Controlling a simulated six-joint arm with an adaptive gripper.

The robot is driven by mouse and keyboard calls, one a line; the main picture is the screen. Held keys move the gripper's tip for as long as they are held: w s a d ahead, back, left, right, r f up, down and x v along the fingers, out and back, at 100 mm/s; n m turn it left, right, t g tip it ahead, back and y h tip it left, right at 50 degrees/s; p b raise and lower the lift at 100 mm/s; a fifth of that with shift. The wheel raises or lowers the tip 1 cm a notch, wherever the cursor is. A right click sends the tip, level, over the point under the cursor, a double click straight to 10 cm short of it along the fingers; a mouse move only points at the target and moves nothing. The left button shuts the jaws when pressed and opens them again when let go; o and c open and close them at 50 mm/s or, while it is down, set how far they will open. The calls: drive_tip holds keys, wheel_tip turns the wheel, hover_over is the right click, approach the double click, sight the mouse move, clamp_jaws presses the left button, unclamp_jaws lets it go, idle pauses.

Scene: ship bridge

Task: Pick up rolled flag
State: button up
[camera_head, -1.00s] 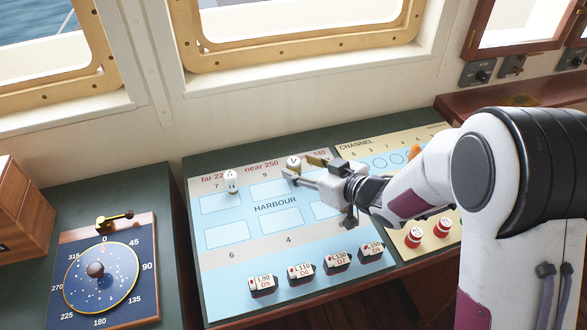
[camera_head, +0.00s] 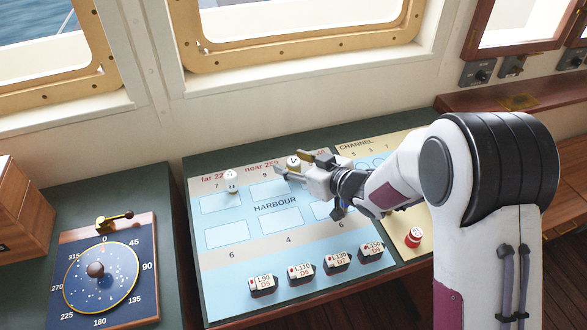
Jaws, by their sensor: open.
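A small white rounded piece marked V (camera_head: 293,161) stands at the top of the blue HARBOUR chart. A second white piece with dark dots (camera_head: 231,182) stands to its left, near the number 7. I cannot tell for sure which piece, if either, is the rolled flag. My gripper (camera_head: 296,166) is open and points left, low over the chart. Its fingertips are close to the V piece, which looks to lie at the mouth of the jaws. I cannot tell whether they touch. My arm hides part of the yellow CHANNEL chart.
Several labelled white blocks (camera_head: 301,270) stand along the lower edge of the blue chart (camera_head: 245,265). A red and white piece (camera_head: 413,238) stands on the yellow chart (camera_head: 345,153). A round bearing dial (camera_head: 125,270) is on the left console. The wall and windows rise behind.

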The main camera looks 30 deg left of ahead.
sight(294, 161)
drive_tip(key=c, duration=1.1)
drive_tip(key=shift+o, duration=0.2)
drive_tip(key=shift+r, duration=0.1)
drive_tip(key=shift+r, duration=4.9)
